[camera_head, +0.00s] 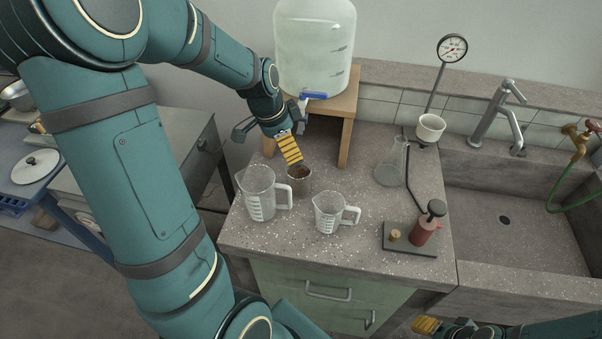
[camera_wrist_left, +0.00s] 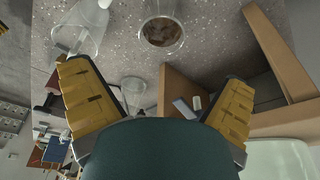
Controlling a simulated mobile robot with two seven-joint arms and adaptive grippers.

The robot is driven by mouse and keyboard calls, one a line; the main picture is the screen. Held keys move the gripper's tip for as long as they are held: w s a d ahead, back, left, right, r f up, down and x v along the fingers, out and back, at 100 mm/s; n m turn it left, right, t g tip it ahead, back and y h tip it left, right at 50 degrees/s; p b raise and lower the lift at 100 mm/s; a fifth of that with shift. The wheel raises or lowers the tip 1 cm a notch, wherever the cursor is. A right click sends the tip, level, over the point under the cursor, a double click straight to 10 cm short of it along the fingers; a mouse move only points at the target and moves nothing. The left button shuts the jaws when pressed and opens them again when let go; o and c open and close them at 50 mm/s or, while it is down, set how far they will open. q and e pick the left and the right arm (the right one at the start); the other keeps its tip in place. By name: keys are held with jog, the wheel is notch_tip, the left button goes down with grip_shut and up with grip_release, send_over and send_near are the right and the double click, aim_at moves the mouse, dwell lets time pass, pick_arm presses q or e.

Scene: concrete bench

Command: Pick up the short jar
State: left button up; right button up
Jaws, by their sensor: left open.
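The short jar (camera_head: 299,180) is a small clear glass with brown contents, standing on the speckled bench top between two measuring jugs and a wooden stand. In the left wrist view the jar (camera_wrist_left: 162,30) is at the top middle, beyond the fingertips. My left gripper (camera_head: 291,150) is just behind and above the jar, its yellow finger partly overlapping the rim. In the wrist view the left gripper (camera_wrist_left: 155,82) is open with nothing between its fingers. My right gripper (camera_head: 428,325) is at the bottom edge, only partly shown, away from the jar.
A large measuring jug (camera_head: 258,198) stands left of the jar and a smaller jug (camera_head: 330,214) in front right. The wooden stand (camera_head: 347,130) carries a large water bottle (camera_head: 314,45) behind. A flask (camera_head: 390,165), a burner-like base (camera_head: 410,240) and a sink (camera_head: 520,205) are further right.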

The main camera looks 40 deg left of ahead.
pick_arm(q)
jog(key=b, duration=0.2)
send_near(299, 174)
jog(key=s+d, duration=0.2)
jog(key=d, duration=0.1)
jog(key=shift+w+a+b+x, duration=0.1)
jog(key=shift+b+x, duration=0.25)
jog(key=shift+x, duration=1.25)
jog(key=shift+w+a+b+x, duration=0.15)
jog(key=shift+b+x, duration=0.15)
jog(key=shift+x, duration=1.25)
jog(key=c, duration=1.2)
